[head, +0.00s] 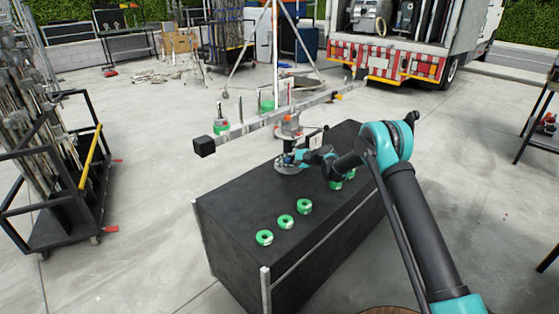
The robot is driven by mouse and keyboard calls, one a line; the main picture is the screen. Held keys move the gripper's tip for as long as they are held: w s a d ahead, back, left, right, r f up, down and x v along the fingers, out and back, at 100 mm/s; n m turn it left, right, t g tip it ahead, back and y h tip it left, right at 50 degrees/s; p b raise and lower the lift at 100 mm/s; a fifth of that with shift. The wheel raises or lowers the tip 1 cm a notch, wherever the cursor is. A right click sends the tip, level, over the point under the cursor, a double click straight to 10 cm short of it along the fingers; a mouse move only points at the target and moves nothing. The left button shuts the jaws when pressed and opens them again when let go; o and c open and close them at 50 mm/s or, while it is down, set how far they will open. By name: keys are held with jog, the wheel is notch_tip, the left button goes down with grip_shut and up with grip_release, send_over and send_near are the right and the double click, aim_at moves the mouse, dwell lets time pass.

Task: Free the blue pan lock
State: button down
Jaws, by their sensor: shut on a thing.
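A camera-mount head with an orange and grey upper part (288,127) stands on a round grey base (288,168) on top of the black case. A long pale bar with a black block at its left end (204,146) runs behind or across the head; I cannot tell which. My gripper (290,158) reaches in from the right, low on the head just above the base. It is shut at a small bluish part there, which looks like the blue pan lock. The jaws mostly hide this part, and its setting cannot be read.
The black case (240,210) carries several green tape rolls (285,221) along its front. A tripod stand (276,50) rises behind it. A wheeled rack (60,190) stands at left, a truck (400,55) at back right. The concrete floor left of the case is clear.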

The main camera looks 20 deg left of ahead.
jog(key=shift+w+d+f+n+t+h, duration=0.2)
jog(key=shift+w+f+n+t+h, duration=0.05)
jog(key=shift+w+f+n+t, duration=0.3)
jog(key=shift+w+d+f+n+t+h, duration=0.25)
jog(key=shift+w+f+n+t, duration=0.15)
jog(key=shift+f+n, duration=0.25)
jog(key=c, duration=1.3)
grip_release()
jog(key=shift+c, duration=0.2)
jog(key=shift+s, duration=0.1)
